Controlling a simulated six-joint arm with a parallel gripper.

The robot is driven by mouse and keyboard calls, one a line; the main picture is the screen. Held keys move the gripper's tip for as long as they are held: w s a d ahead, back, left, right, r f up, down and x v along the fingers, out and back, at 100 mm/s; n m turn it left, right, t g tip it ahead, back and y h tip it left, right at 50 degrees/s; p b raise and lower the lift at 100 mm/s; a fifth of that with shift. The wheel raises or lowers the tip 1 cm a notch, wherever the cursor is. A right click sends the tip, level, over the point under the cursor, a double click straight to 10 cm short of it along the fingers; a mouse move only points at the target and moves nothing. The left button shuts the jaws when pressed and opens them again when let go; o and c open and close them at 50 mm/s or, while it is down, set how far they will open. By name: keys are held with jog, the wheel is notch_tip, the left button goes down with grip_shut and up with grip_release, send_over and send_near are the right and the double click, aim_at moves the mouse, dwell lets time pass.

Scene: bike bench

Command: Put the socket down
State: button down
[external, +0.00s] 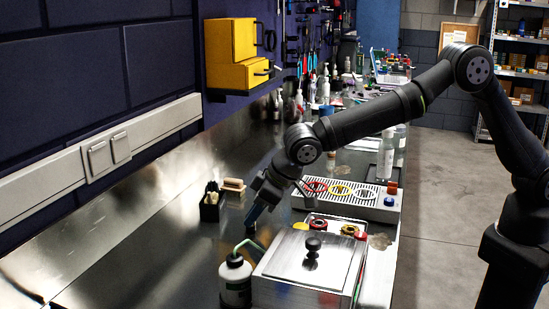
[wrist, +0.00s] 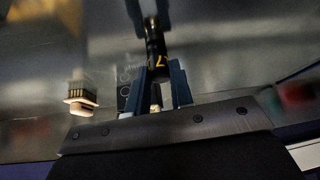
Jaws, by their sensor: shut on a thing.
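The socket (wrist: 155,48) is a small black cylinder with yellow marking in the wrist view. It sits between the blue fingers of my gripper (wrist: 149,14), which is shut on it. In the external view my gripper (external: 254,212) points down, low over the metal bench (external: 165,250), left of the lidded metal box. The dark socket end (external: 250,226) shows just below the fingers. I cannot tell whether it touches the bench.
A brush (external: 234,185) and a black holder (external: 210,208) stand close behind and left; the brush also shows in the wrist view (wrist: 80,96). A wash bottle (external: 235,280) and the lidded metal box (external: 310,265) are in front. A slotted tray (external: 350,195) lies right.

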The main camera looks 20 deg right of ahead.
jog(key=shift+f, duration=0.15)
jog(key=c, duration=1.3)
grip_release()
jog(key=shift+r, duration=0.35)
jog(key=v, duration=1.1)
jog(key=shift+s+d+r, duration=0.2)
jog(key=shift+d+r, duration=0.05)
